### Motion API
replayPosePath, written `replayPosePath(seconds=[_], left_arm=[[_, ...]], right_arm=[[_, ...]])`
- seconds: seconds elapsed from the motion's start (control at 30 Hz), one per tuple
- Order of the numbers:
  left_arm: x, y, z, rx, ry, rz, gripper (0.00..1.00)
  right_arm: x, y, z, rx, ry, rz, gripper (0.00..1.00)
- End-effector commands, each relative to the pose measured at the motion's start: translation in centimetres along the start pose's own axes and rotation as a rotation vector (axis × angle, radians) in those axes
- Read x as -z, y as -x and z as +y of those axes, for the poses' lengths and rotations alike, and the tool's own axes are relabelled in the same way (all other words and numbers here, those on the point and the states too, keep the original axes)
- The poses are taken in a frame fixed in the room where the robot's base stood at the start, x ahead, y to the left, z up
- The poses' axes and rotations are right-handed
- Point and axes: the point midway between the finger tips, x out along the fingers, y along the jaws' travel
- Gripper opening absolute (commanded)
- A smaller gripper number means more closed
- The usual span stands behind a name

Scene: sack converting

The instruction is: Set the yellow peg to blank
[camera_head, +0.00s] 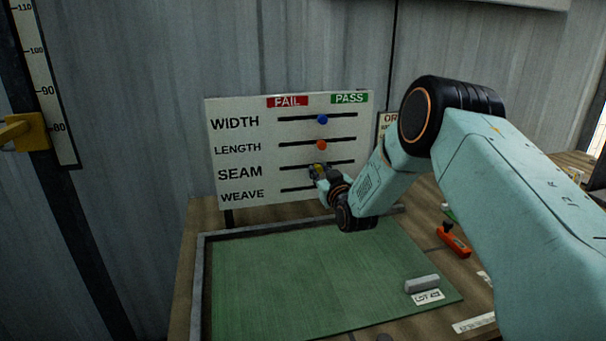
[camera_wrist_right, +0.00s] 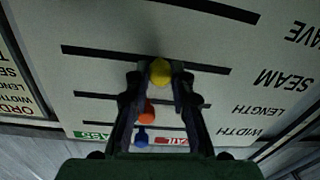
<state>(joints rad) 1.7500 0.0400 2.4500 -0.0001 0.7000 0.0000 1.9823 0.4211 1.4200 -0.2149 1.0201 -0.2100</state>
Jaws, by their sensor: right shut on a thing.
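The white board (camera_head: 240,107) carries rows WIDTH, LENGTH, SEAM and WEAVE, each with a dark slot, under a red FAIL label (camera_head: 287,101) on the left and a green PASS label (camera_head: 349,98) on the right. The yellow peg (camera_head: 318,167) sits in the SEAM slot near its middle, between the FAIL and PASS sides. My right gripper (camera_head: 321,174) is shut on it; in the right wrist view the yellow peg (camera_wrist_right: 160,71) shows between the fingertips (camera_wrist_right: 161,80). My left gripper is not in view.
A blue peg (camera_head: 322,119) and an orange peg (camera_head: 321,145) sit near the middle of the WIDTH and LENGTH slots. My gripper covers part of the WEAVE slot. Below lies a green mat (camera_head: 290,285) with a grey block (camera_head: 422,284); an orange-red tool (camera_head: 453,241) lies right.

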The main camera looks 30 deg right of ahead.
Motion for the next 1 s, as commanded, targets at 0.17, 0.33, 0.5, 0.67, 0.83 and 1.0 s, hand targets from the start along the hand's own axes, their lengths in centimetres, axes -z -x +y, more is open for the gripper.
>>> replayPosePath(seconds=[0.17, 0.33, 0.5, 0.67, 0.83, 1.0], left_arm=[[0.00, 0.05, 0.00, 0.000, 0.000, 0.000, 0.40], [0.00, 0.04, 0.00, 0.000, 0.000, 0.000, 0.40], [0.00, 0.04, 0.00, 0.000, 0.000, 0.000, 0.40], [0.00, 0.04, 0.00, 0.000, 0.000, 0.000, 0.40], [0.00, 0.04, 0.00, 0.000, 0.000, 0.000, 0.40], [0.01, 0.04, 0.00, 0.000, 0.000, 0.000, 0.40]], right_arm=[[-0.03, 0.05, 1.05, 0.000, 0.000, 0.004, 0.00], [-0.03, 0.04, 1.00, 0.001, 0.001, 0.004, 0.00], [-0.03, 0.04, 0.98, 0.001, 0.001, 0.004, 0.29], [-0.08, 0.06, 0.97, 0.001, 0.001, 0.002, 0.43], [-0.13, 0.07, 0.96, 0.001, 0.001, 0.001, 0.46], [-0.15, 0.13, 0.97, 0.001, 0.000, 0.001, 0.46]])
